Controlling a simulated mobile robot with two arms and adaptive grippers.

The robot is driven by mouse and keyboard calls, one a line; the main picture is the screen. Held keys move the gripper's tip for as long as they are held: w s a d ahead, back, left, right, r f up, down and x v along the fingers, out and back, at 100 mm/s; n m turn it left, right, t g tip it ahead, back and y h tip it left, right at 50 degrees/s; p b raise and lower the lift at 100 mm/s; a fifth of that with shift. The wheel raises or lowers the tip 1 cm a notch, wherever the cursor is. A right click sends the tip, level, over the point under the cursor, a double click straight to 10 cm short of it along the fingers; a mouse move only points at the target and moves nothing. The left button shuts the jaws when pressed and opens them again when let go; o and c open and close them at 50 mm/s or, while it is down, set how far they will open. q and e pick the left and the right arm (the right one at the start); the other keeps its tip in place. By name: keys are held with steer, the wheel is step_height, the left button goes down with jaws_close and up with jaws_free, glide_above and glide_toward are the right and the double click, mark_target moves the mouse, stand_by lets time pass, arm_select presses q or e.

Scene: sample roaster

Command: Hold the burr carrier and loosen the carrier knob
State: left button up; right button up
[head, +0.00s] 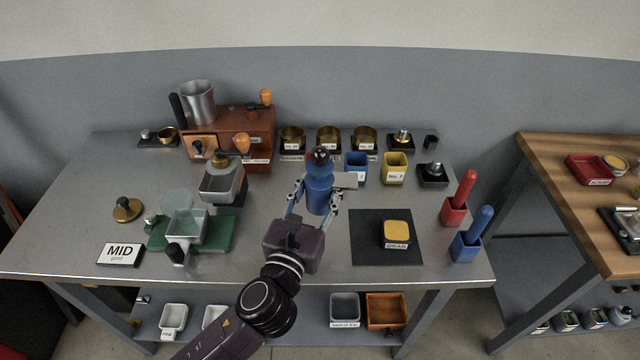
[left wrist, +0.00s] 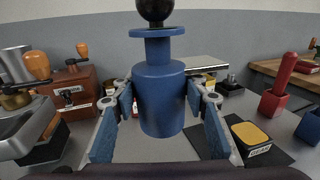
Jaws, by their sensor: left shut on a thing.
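The burr carrier is a blue cylinder (head: 318,196) with a narrower neck and a flange on top. The round black carrier knob (head: 320,155) sits on top of it. In the left wrist view the carrier (left wrist: 161,95) stands upright in the middle, with the black knob (left wrist: 156,10) cut off by the top edge. My left gripper (head: 314,205) is shut on the carrier's body, one blue-padded finger on each side. It holds the carrier over the steel table. The carrier's underside clearance is hard to judge. My right gripper is in neither view.
Behind the carrier stand brass cups (head: 328,138), a blue bin (head: 356,167) and a yellow bin (head: 393,168). The orange-brown roaster (head: 240,130) is back left. A black mat (head: 375,250) with a yellow-topped block lies right. Red (head: 457,207) and blue (head: 467,246) holders stand farther right.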

arm_select(q)
steer(key=shift+f+b, duration=3.45)
steer(key=shift+f, duration=1.3)
steer(key=shift+f+b, duration=0.5)
steer(key=shift+f, duration=0.2)
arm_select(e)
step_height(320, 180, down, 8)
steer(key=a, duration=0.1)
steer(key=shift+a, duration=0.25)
arm_select(q)
steer(key=shift+f, duration=0.15)
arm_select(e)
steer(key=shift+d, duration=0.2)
arm_select(q)
steer(key=shift+f, duration=0.15)
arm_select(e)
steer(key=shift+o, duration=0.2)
